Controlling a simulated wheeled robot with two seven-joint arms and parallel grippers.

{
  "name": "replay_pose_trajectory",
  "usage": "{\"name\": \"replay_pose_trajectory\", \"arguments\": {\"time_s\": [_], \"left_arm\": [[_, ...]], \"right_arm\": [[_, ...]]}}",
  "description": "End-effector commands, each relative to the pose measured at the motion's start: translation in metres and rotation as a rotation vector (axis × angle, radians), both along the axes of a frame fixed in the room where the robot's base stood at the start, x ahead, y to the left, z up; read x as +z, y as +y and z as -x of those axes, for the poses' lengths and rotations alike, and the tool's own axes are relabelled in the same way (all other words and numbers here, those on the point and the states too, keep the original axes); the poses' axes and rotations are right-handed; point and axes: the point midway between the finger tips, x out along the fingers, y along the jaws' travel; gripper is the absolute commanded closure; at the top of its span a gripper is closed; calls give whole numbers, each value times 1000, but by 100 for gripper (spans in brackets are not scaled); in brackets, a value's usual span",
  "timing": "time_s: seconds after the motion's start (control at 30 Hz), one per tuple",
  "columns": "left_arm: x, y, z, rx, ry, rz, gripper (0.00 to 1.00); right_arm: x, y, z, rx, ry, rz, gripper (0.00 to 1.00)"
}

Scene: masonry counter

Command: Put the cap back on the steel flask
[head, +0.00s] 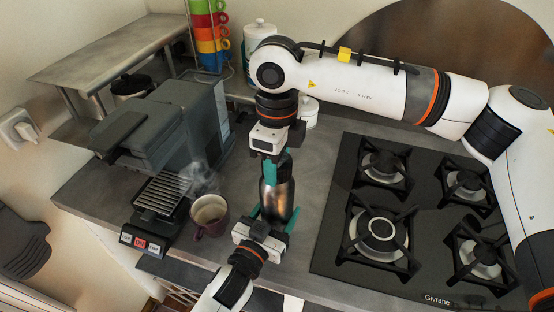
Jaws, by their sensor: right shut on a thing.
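The steel flask (277,198) stands upright on the counter, right of the coffee mug. My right gripper (277,164) comes down from above and is shut on the dark cap (285,168), right at the top of the flask. The fingers hide much of the cap and the flask's mouth, so I cannot tell whether the cap is seated. My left gripper (273,217) reaches in from the front. Its teal fingers are spread, one on each side of the flask's lower body.
A mug (209,214) stands close left of the flask, by the coffee machine (182,125). A gas hob (333,226) fills the right side. A white canister (260,32) and stacked colored cups (210,45) stand behind. The counter's front edge is near my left gripper.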

Motion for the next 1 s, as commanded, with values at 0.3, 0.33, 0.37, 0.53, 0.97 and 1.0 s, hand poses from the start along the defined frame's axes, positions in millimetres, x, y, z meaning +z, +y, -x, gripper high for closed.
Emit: {"name": "replay_pose_trajectory", "arguments": {"time_s": [0.3,0.33,0.37,0.53,0.97,1.0], "left_arm": [[0,0,0,0,0,-1,100],[0,0,0,0,0,-1,100],[0,0,0,0,0,-1,100],[0,0,0,0,0,0,100],[0,0,0,0,0,0,100],[0,0,0,0,0,0,100]], "right_arm": [[0,0,0,-300,-1,0,78],[0,0,0,-300,-1,0,48],[0,0,0,-300,-1,0,43],[0,0,0,-299,0,-1,29],[22,0,-1,-298,-3,-1,29],[27,1,-1,-298,-3,-2,29]]}}
